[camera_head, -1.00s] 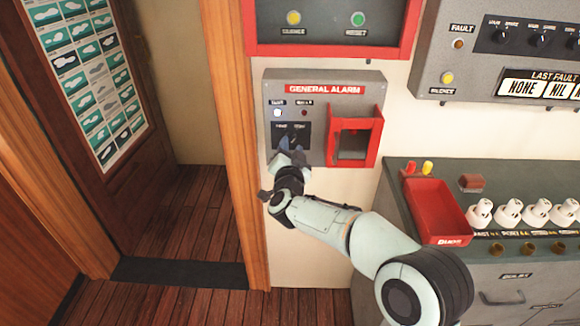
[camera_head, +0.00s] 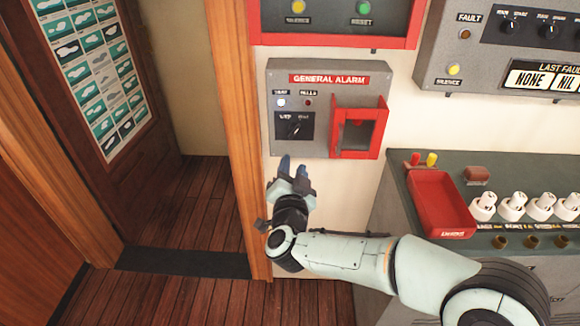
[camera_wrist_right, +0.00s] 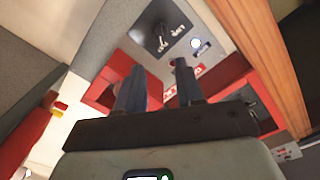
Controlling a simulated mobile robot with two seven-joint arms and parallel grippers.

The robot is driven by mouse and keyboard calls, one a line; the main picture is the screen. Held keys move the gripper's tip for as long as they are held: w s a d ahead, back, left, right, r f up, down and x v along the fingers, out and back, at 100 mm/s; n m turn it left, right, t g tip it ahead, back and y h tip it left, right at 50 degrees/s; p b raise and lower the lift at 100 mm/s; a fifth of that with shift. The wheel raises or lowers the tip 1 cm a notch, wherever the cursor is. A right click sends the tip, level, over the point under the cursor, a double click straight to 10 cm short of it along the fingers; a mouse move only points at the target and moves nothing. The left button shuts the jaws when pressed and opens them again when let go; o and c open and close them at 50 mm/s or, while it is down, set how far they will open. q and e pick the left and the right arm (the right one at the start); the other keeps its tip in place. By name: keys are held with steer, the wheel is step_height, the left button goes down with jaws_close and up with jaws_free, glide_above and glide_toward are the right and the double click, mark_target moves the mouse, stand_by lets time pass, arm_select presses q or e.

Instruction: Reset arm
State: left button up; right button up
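My right gripper (camera_head: 293,168) is just below the grey general alarm box (camera_head: 350,79) on the wall, its fingers pointing up. It also shows in the right wrist view (camera_wrist_right: 160,88), where its two dark fingers stand apart with nothing between them. The box has a dark switch knob (camera_head: 295,127), lit white lamp (camera_head: 281,102), dark red lamp (camera_head: 308,102) and red frame (camera_head: 375,114). The knob also shows in the wrist view (camera_wrist_right: 160,38), apart from the fingers. My left gripper is not in view.
A console at the right carries a red tray (camera_head: 440,203) and several white knobbed fittings. Above the alarm box is a red-framed panel (camera_head: 330,38). A wooden door post (camera_head: 240,130) stands close to the left. A fault panel (camera_head: 490,60) hangs at upper right.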

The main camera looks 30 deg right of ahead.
steer(key=s+a+f+n+g+y+p, duration=0.2)
steer(key=a+f+n+g+y+p, duration=0.15)
steer(key=f, duration=1.05)
steer(key=s+a+f+n+g+y+p, duration=0.1)
steer(key=a+f+n+g+y+p, duration=0.2)
steer(key=f, duration=1.2)
steer(key=s+a+f+n+g+y+p, duration=0.1)
steer(key=s+a+f+n+g+y, duration=0.15)
steer(key=s+f, duration=0.65)
steer(key=s+a+f+g+y+p, duration=0.1)
steer(key=s+a+f+g, duration=0.1)
steer(key=s, duration=0.5)
steer(key=s+a+f+g+y+p, duration=0.1)
steer(key=s+a+f+g, duration=0.1)
steer(key=s, duration=0.5)
steer(key=s+a+f+g+y+p, duration=0.1)
steer(key=s+a+f+g, duration=0.1)
steer(key=s, duration=0.5)
steer(key=shift+g+y, duration=0.4)
steer(key=shift+g, duration=0.3)
steer(key=shift+o, duration=0.5)
steer(key=shift+a, duration=0.1)
